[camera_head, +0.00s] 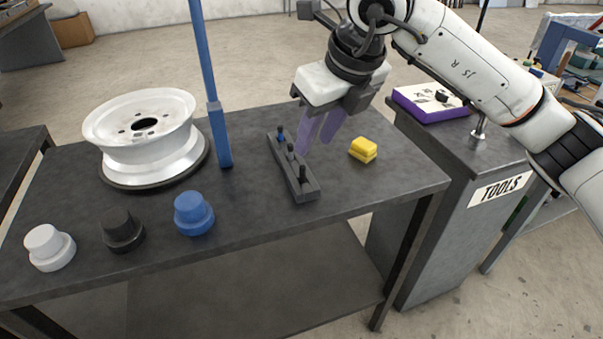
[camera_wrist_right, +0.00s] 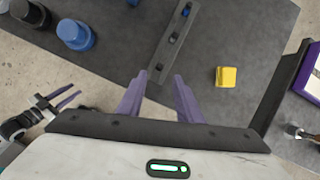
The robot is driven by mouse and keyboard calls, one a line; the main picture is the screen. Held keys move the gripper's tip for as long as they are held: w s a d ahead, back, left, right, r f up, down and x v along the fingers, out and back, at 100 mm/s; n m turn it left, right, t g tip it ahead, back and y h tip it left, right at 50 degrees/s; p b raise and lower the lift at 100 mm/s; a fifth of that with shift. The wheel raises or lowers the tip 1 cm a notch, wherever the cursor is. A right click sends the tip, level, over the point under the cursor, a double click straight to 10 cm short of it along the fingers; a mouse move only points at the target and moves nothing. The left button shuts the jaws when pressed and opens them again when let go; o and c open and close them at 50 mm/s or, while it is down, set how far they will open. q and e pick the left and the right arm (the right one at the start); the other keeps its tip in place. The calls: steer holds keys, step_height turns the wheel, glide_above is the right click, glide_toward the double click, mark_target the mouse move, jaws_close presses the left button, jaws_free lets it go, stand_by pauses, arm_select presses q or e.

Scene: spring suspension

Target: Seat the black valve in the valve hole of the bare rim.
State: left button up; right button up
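The bare white rim (camera_head: 140,140) lies on a dark round base at the left of the table. Its valve hole is too small to make out. A dark rack (camera_head: 307,192) holds a blue-topped valve (camera_head: 281,135) at its far end and two dark valves, a middle one (camera_head: 290,150) and a near one (camera_head: 303,173). The rack also shows in the right wrist view (camera_wrist_right: 172,40). My right gripper (camera_head: 315,146) is open and empty above the rack, its purple fingers apart. My left gripper (camera_wrist_right: 68,97) shows only in the right wrist view, its fingers apart and empty.
A blue post (camera_head: 217,130) stands between rim and rack. White (camera_head: 50,248), black (camera_head: 122,231) and blue (camera_head: 193,214) stepped caps stand along the front. A yellow block (camera_head: 363,149) lies right of the rack. A tools cabinet (camera_head: 450,200) stands at the right.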

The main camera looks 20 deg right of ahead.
mark_target(303, 166)
steer(key=x, duration=0.8)
steer(key=shift+w+f+p, duration=0.1)
steer(key=shift+f+p, duration=0.2)
jaws_close()
